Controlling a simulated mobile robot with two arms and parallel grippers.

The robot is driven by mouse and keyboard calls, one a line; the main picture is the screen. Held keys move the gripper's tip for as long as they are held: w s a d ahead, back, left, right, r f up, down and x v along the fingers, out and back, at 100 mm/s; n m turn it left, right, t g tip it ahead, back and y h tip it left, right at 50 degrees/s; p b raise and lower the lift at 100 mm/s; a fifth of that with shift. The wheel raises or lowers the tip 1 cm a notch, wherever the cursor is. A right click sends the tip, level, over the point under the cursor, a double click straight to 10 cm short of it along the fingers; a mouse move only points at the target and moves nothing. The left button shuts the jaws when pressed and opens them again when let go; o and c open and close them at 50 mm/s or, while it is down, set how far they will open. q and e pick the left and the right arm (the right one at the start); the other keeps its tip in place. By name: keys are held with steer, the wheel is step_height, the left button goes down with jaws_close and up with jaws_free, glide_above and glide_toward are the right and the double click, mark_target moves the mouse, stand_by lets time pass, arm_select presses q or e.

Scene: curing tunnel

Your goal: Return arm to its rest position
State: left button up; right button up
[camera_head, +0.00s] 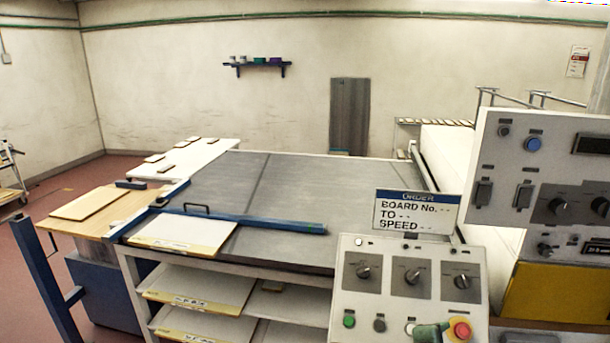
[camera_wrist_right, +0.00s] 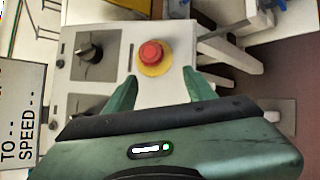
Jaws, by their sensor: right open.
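My right gripper (camera_wrist_right: 159,75) is green and shows in the right wrist view with its two fingers apart and nothing between the tips. Part of it (camera_head: 431,333) also shows at the bottom edge of the head view, in front of the lower control panel (camera_head: 395,258). A red mushroom button (camera_wrist_right: 151,54) on a yellow ring lies just beyond the fingertips, apparently apart from them. In the head view the red button (camera_head: 459,330) is just right of the gripper. Most of my right arm is hidden below the frame. My left gripper is in neither view.
A taller switch panel (camera_head: 548,170) is at the right. The grey table (camera_head: 290,190) holds a blue bar (camera_head: 260,222) and a board (camera_head: 180,233). Shelves with boards are below.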

steer(key=s+a+f+m+g+y, duration=0.1)
steer(key=s+a+f+m+y, duration=0.2)
steer(key=s, duration=0.5)
steer(key=s+a+f+m+g+y, duration=0.1)
steer(key=s+a+f+m+y, duration=0.15)
steer(key=s+f+m, duration=0.4)
steer(key=s+a+r+m+g+y, duration=0.15)
steer(key=s+a, duration=0.25)
steer(key=s, duration=0.4)
steer(key=s+a+m+g+y, duration=0.1)
steer(key=s+a+m+y, duration=0.2)
steer(key=s, duration=0.6)
step_height(320, 180, down, 29)
steer(key=s+n+g+b, duration=0.1)
steer(key=g+b, duration=0.1)
steer(key=b, duration=0.2)
steer(key=s+d+f+b, duration=0.2)
steer(key=s+f+b, duration=0.1)
steer(key=s+f, duration=1.4)
step_height(320, 180, down, 4)
steer(key=shift+s+d+r+n+g+h, duration=0.15)
steer(key=shift+n+g+h, duration=0.15)
steer(key=shift+g, duration=0.05)
